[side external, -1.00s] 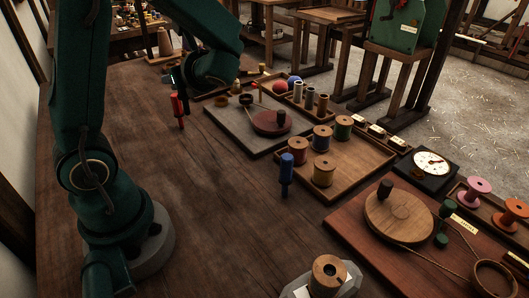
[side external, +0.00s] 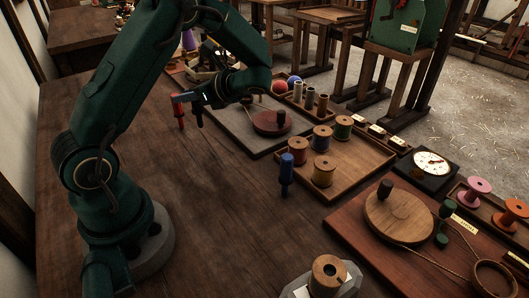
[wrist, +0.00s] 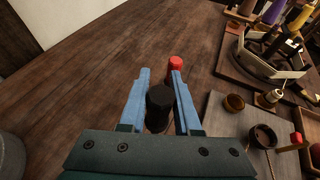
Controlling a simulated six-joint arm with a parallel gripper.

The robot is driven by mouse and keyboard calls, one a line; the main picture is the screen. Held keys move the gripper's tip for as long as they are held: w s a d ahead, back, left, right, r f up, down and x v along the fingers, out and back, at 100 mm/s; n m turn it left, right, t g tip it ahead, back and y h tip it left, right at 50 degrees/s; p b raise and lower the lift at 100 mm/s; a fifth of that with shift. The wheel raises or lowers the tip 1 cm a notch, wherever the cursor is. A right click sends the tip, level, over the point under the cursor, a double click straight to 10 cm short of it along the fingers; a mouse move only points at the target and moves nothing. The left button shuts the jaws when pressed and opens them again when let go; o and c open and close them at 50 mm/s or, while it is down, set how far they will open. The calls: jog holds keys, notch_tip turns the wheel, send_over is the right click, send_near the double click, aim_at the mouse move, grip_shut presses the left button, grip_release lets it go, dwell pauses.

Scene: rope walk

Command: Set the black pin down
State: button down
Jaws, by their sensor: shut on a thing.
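The black pin (wrist: 158,98) is between the two blue fingers of my gripper (wrist: 160,88) in the wrist view. In the side view my gripper (side external: 202,98) is shut on the black pin (side external: 197,117), which hangs upright below it. I cannot tell whether its lower end touches the table. A red pin (side external: 179,110) stands upright just left of it in the side view; it also shows beyond the right finger in the wrist view (wrist: 175,64). A blue pin (side external: 287,174) stands on the table nearer the camera, well apart.
The wooden table (side external: 230,215) is clear between the red and blue pins. A grey board with a dark red disc (side external: 271,122) lies right of my gripper. A wooden tray (side external: 353,178) with several spools lies beyond the blue pin.

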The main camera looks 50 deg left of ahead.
jog(key=shift+w+d+f, duration=0.15)
jog(key=shift+w+f, duration=0.25)
jog(key=shift+f, duration=0.55)
jog(key=shift+w+d+f, duration=0.1)
jog(key=shift+w+f, duration=0.3)
jog(key=shift+f, duration=0.5)
jog(key=shift+w+d+f, duration=0.15)
jog(key=shift+w+f, duration=0.25)
jog(key=shift+f, duration=0.55)
jog(key=shift+f, duration=0.1)
jog(key=c, duration=0.6)
grip_release()
